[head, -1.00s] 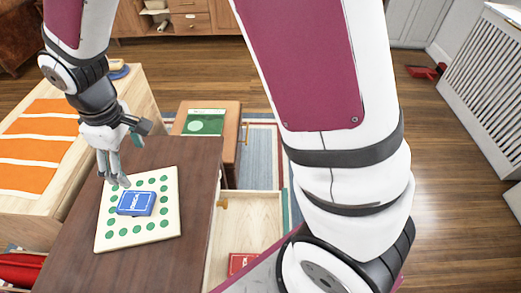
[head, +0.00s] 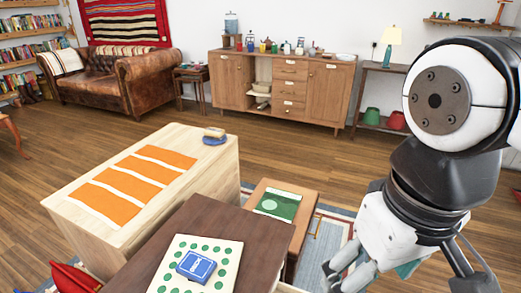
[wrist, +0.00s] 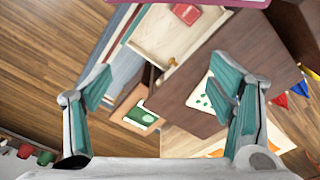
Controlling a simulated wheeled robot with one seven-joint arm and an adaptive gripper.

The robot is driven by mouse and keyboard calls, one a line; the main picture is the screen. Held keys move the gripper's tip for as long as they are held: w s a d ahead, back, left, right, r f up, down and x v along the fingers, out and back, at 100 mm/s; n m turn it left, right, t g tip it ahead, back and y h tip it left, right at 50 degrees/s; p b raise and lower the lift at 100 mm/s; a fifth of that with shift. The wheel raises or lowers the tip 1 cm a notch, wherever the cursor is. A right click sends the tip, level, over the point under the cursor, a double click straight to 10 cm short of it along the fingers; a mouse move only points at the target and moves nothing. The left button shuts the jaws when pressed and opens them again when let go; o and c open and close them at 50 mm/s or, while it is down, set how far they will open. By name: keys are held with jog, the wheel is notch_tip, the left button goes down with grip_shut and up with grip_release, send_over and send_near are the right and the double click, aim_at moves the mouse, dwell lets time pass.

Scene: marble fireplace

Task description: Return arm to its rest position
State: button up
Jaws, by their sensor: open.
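My gripper (head: 350,268) is at the lower right of the head view, to the right of the dark table (head: 243,236) and apart from it. In the wrist view my gripper (wrist: 168,95) shows its two teal-padded fingers spread wide, with nothing between them. A blue card box (head: 196,266) lies on a cream board with green dots (head: 228,251) on the dark table. In the wrist view, the board (wrist: 200,97) is partly hidden behind the right finger.
An open drawer (wrist: 153,38) holds a red box (wrist: 186,13). A small wooden table (head: 296,222) carries a green card (head: 278,205). A pale wood cabinet (head: 90,250) with an orange striped cloth (head: 115,197) stands left. Open floor (head: 270,150) lies beyond, before a sideboard (head: 330,90).

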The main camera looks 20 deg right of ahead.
jog(key=shift+s+f, duration=0.1)
jog(key=shift+s, duration=0.55)
notch_tip(320, 180, up, 19)
jog(key=t+p, duration=0.3)
jog(key=p, duration=1.4)
jog(key=shift+r+p, duration=0.2)
jog(key=shift+p, duration=0.15)
